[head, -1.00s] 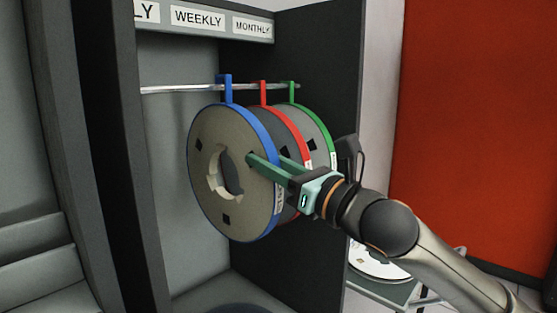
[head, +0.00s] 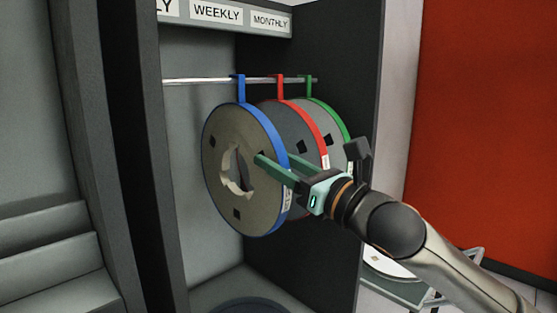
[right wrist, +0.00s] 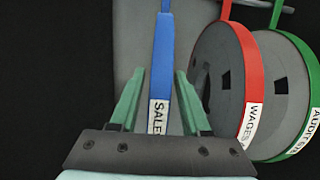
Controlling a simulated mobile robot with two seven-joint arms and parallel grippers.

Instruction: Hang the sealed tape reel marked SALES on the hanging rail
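The SALES reel (head: 222,150) is a grey disc with a blue rim band and a blue hook. Its hook (head: 240,88) is over the hanging rail (head: 200,81), left of the other reels, and the reel hangs upright. In the right wrist view its blue band (right wrist: 162,60) carries the SALES label. My right gripper (head: 274,160) has one finger on each side of the reel's rim. In the right wrist view the fingers (right wrist: 160,95) stand apart from the band, with a gap on both sides. My left gripper is out of view.
A red-banded WAGES reel (head: 322,140) and a green-banded reel (head: 343,128) hang to the right on the same rail. WEEKLY (head: 217,12) and MONTHLY (head: 270,21) signs are above. Dark cabinet walls (head: 345,60) flank the rail, whose left part is free.

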